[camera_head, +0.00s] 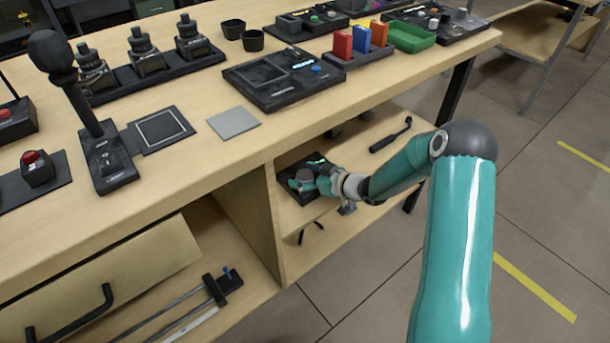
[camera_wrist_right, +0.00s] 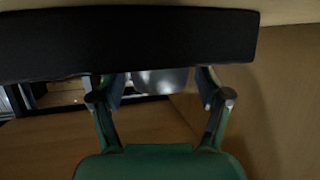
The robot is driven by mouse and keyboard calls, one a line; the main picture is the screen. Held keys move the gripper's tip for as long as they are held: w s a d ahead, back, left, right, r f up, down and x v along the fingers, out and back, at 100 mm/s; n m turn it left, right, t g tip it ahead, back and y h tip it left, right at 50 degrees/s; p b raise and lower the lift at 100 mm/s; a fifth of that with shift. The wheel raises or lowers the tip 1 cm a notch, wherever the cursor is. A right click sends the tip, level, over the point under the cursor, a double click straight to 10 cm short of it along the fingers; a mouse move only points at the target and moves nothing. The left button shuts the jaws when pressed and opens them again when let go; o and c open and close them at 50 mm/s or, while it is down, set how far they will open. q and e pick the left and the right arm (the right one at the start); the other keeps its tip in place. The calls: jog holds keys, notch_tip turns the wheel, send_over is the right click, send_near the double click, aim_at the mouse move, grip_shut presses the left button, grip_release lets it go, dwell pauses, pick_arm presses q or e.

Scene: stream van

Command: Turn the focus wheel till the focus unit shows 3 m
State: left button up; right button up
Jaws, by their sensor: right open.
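The focus unit (camera_head: 289,170), a dark box with a small lit green display (camera_head: 317,161), sits on the lower shelf under the bench top. The display is too small to read. A grey round part, which looks like the focus wheel (camera_head: 305,174), is on it. My right gripper (camera_head: 318,183) is at the unit, with its fingers beside the wheel. In the right wrist view the gripper (camera_wrist_right: 160,88) is open, with a finger on each side of the grey wheel (camera_wrist_right: 160,78). I cannot tell whether they touch it. A dark body hides the wheel's upper part. My left gripper is out of view.
The bench top (camera_head: 210,160) lies above the shelf, with a joystick (camera_head: 95,110), a grey square plate (camera_head: 233,123) and several dark devices. A wooden side panel (camera_head: 258,215) stands left of the unit.

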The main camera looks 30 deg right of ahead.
jog(key=shift+s, duration=0.1)
jog(key=v, duration=1.2)
